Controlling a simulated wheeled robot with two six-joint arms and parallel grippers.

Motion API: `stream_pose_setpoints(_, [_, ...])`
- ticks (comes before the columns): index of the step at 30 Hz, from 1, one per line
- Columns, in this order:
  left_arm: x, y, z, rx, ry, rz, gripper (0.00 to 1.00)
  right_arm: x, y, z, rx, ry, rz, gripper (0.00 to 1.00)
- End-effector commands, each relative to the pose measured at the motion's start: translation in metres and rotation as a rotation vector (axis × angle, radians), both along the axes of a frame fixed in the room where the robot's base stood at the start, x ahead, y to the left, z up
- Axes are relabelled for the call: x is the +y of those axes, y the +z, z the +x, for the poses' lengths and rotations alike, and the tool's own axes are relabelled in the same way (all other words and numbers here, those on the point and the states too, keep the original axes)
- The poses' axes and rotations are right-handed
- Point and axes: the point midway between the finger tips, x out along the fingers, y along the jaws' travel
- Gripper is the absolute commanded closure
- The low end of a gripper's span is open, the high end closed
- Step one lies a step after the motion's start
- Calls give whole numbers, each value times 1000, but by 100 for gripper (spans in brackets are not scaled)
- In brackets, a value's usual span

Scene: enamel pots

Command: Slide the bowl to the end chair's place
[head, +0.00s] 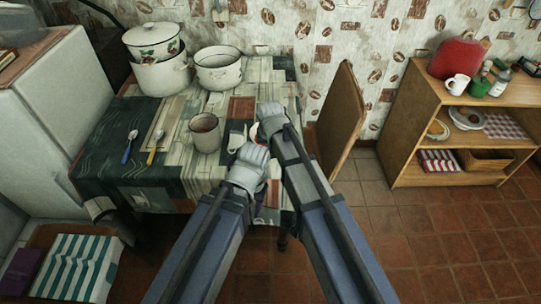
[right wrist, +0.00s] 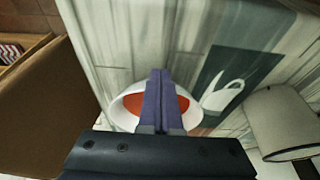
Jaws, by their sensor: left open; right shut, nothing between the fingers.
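The bowl (right wrist: 128,104), white with an orange-red inside, sits on the patterned tablecloth in the right wrist view. In the head view only a sliver of the bowl (head: 254,129) shows between my grippers. My right gripper (right wrist: 160,75) is shut and empty, its two fingers together over the bowl; contact cannot be told. In the head view my right gripper (head: 268,110) is at the bowl's far side. My left gripper (head: 248,152) is open on the near side; its fingertips are mostly hidden. A wooden chair (head: 340,120) stands at the table's right end.
A grey mug (head: 205,133) stands left of the grippers. A white pot (head: 218,70), a lidded pot (head: 160,77), a blue spoon (head: 128,148) and a yellow spoon (head: 154,148) are farther left. A wooden shelf (head: 400,130) stands beyond the chair.

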Motion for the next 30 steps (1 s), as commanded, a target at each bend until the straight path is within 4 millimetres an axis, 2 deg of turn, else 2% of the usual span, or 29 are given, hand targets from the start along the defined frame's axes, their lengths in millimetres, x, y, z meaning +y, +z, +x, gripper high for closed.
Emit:
stream_pose_setpoints(1, [0, 0, 0, 0, 0, 0, 52, 2, 0, 26, -1, -1, 0, 100])
stream_pose_setpoints(3, [0, 0, 0, 0, 0, 0, 52, 2, 0, 47, -1, -2, 1, 100])
stream_pose_setpoints(15, [0, 0, 0, 0, 0, 0, 52, 2, 0, 166, -1, 0, 0, 100])
stream_pose_setpoints(18, [0, 0, 0, 0, 0, 0, 52, 2, 0, 188, -1, 0, 0, 100])
stream_pose_setpoints(23, [0, 0, 0, 0, 0, 0, 52, 1, 0, 207, -1, 0, 0, 100])
stream_pose_setpoints(30, [0, 0, 0, 0, 0, 0, 52, 0, 0, 209, -1, 0, 0, 100])
